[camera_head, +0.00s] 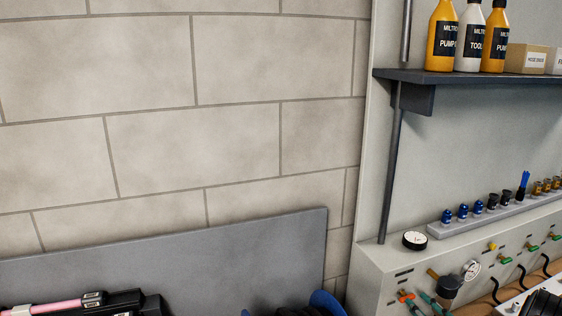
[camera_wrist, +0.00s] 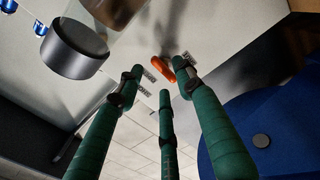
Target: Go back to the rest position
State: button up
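My gripper (camera_wrist: 160,82) shows in the wrist view as three long green fingers with dark bands. The fingertips are apart, and I see nothing held between them. They point toward a pale panel (camera_wrist: 225,30) with small dark labels. An orange handle (camera_wrist: 163,68) on that panel lies just beyond the fingertips; I cannot tell whether a finger touches it. In the head view, green finger-like parts show at the bottom edge near an orange handle (camera_head: 405,296). The rest of my arm is mostly out of view there.
A dark-ended cylinder (camera_wrist: 75,48) is close to the fingers. A shelf (camera_head: 450,78) holds bottles above. A grey panel (camera_head: 200,245) stands left. The block wall area is clear.

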aim_at(411, 298)
jog(key=v, duration=0.9)
jog(key=x, duration=1.1)
jog(key=shift+w+a+r, duration=0.1)
jog(key=shift+w, duration=0.1)
jog(key=n, duration=0.1)
jog(key=n+b, duration=0.1)
jog(key=n, duration=0.1)
jog(key=shift+w+a, duration=0.1)
jog(key=shift+w, duration=0.2)
jog(key=shift+a, duration=0.1)
